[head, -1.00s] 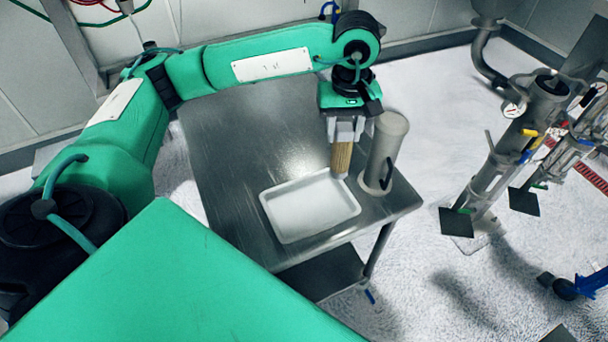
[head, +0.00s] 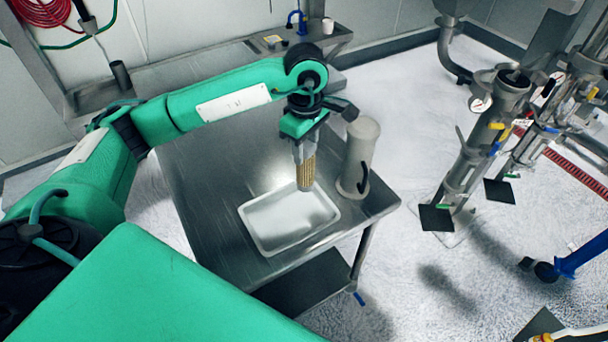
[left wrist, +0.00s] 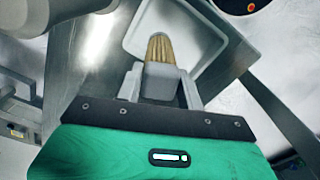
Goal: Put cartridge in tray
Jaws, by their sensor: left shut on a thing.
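My left gripper (head: 303,150) is shut on a brownish-gold ribbed cartridge (head: 306,172) that hangs nearly upright below it. The cartridge's lower end is over or beside the back right part of a white tray (head: 262,244) on the steel table; I cannot tell whether it touches. In the left wrist view the gripper (left wrist: 161,82) holds the cartridge (left wrist: 160,48), with the white tray (left wrist: 200,22) beyond it. My right gripper is not in view.
A grey metal cylinder with a dark handle (head: 358,160) stands on the table (head: 200,190) just right of the cartridge. The table's left and back areas are clear. Metal sifter equipment (head: 480,150) stands on the floor at the right.

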